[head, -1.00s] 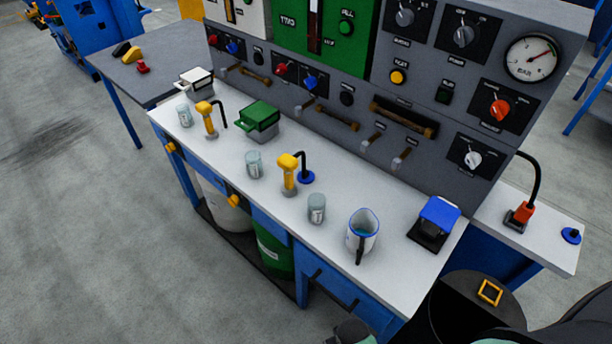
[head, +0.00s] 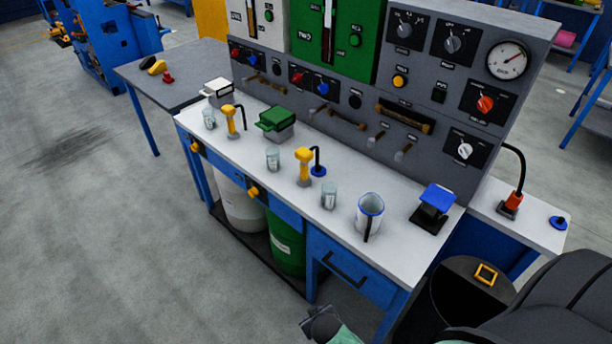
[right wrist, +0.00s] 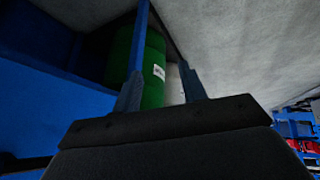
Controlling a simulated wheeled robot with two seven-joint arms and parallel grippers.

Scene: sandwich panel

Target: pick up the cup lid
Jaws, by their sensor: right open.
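A small blue round lid with a dark knob, which looks like the cup lid (head: 559,223), lies on the white side shelf at the far right in the head view. A white cup with a blue rim (head: 370,208) and dark handle stands on the main bench to its left. My right gripper (right wrist: 163,92) is open and empty in the right wrist view, facing the drums under the bench. A grey gripper part at the bottom edge of the head view seems to be the same gripper, low and well away from the lid. My left gripper is not in view.
A red plug with a black cable (head: 511,203) stands beside the lid. A blue-topped black device (head: 434,208) is at the bench's right end. A dark bin (head: 450,300) stands below the shelf. A green drum (head: 286,240) is under the bench. Floor at left is clear.

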